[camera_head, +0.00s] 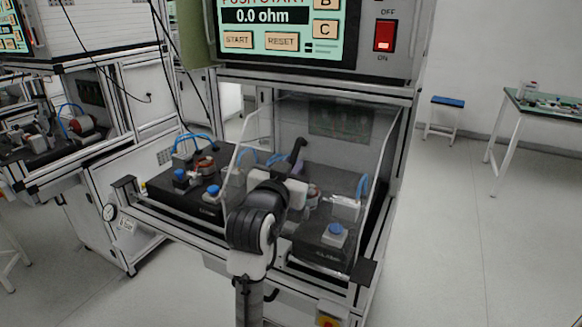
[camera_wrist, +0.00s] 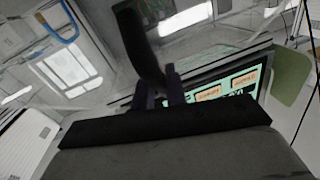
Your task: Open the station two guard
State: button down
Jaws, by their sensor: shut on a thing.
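The station guard is a clear see-through cover (camera_head: 353,150) around the right-hand test fixture (camera_head: 322,248), below the screen. It appears lowered, with its slanted right edge reaching down toward the front of the bench, though its exact angle is hard to tell. My gripper (camera_head: 294,168) is at the front of the guard, partly hidden by my own wrist. In the wrist view, my gripper (camera_wrist: 160,88) has its dark fingers shut on a black handle (camera_wrist: 140,45). The handle's joint with the guard is not clear.
A second fixture (camera_head: 183,198) with blue buttons sits on the left of the bench. The screen panel (camera_head: 280,32) with a red switch (camera_head: 385,36) stands above. Another station (camera_head: 65,135) is at far left. Open floor (camera_head: 455,235) lies to the right.

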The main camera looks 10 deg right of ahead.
jog(key=c, duration=1.7)
grip_release()
jog(key=shift+s+d, duration=0.2)
jog(key=shift+d, duration=0.05)
jog(key=b+v, duration=1.1)
jog(key=v, duration=0.2)
jog(key=shift+s+a, duration=0.3)
